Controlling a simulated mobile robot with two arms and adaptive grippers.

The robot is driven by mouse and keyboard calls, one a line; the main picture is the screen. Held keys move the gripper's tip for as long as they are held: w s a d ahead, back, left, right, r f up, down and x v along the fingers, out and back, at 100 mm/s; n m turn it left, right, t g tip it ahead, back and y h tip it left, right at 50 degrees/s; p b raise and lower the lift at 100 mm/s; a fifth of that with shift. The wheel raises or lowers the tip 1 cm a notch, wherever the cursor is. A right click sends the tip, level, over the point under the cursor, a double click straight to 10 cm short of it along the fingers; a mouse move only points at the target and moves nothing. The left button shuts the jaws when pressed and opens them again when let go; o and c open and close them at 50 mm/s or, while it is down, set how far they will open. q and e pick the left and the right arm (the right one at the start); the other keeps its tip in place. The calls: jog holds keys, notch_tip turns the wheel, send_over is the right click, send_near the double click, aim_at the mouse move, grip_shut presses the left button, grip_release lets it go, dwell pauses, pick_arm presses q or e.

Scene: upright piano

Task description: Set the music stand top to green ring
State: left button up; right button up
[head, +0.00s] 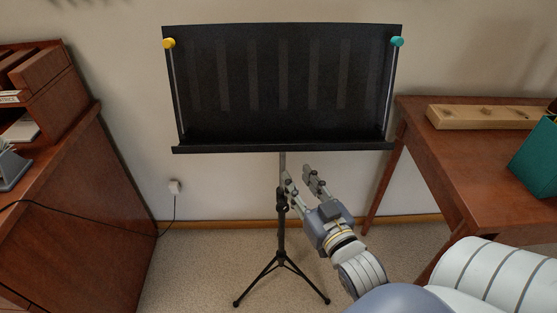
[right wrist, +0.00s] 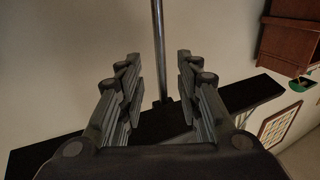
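The music stand has a wide black top (head: 283,85) with a ledge along its bottom, a thin grey tube (head: 283,161) below it and a black tripod base (head: 281,258). The tube also shows in the right wrist view (right wrist: 159,50), seen in the gap between the fingers. My right gripper (head: 298,173) is open and empty just below the ledge, its left finger close to the tube; I cannot tell whether they touch. I cannot make out a green ring on the tube. My left gripper is not in view.
A yellow knob (head: 169,43) and a teal knob (head: 398,41) top the stand's side rods. A wooden table (head: 436,155) with a wooden block (head: 480,117) and a green box (head: 537,160) stands right. A brown wooden cabinet (head: 85,210) stands left. Carpet around the tripod is clear.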

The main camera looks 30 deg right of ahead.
aim_at(284, 159)
jog(key=w, duration=0.5)
jog(key=w+d, duration=0.1)
jog(key=w, duration=0.2)
jog(key=shift+d+b, duration=0.1)
jog(key=shift+b, duration=0.3)
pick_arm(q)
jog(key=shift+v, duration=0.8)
pick_arm(e)
jog(key=shift+w+d, duration=0.1)
jog(key=shift+w, duration=0.6)
grip_shut()
